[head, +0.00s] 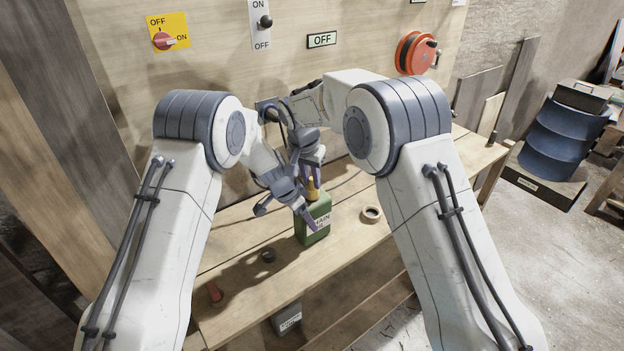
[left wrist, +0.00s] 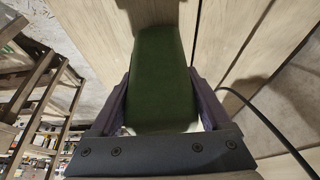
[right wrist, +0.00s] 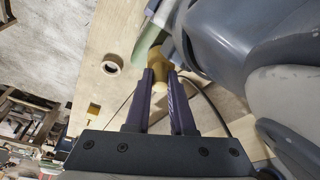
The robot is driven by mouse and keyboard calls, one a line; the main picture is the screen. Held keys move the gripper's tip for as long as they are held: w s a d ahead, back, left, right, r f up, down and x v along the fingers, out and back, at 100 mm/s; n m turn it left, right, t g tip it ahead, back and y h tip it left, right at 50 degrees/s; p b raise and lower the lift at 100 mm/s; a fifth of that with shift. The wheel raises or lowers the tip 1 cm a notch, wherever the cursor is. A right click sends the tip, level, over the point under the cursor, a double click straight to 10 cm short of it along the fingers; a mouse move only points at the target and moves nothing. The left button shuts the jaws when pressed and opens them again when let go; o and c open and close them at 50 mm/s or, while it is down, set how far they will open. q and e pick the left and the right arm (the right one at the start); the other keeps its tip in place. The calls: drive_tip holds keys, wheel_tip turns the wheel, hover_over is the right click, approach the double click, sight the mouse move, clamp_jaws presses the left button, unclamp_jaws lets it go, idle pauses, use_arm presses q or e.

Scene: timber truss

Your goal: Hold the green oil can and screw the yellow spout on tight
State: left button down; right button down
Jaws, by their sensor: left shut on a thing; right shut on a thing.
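The green oil can (head: 318,228) stands upright on the wooden bench in the head view. My left gripper (left wrist: 160,100) is shut on the can's body, with one finger on each side of the green wall in the left wrist view. The yellow spout (head: 312,188) is upright at the top of the can. My right gripper (head: 313,172) is above the can, its fingers closed around the spout, which also shows between them in the right wrist view (right wrist: 163,74). The joint between spout and can is partly hidden, so I cannot tell how tight it is.
A tape roll (head: 371,214) lies right of the can. The panel behind carries switches and a red reel (head: 416,53). A blue drum (head: 562,137) stands at far right.

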sight(310, 178)
drive_tip(key=shift+w+a+r+m, duration=0.1)
drive_tip(key=shift+m, duration=0.4)
drive_tip(key=shift+c, duration=1.8)
unclamp_jaws()
drive_tip(key=shift+f, duration=0.2)
drive_tip(key=shift+a+r, duration=0.15)
drive_tip(key=shift+r, duration=1.85)
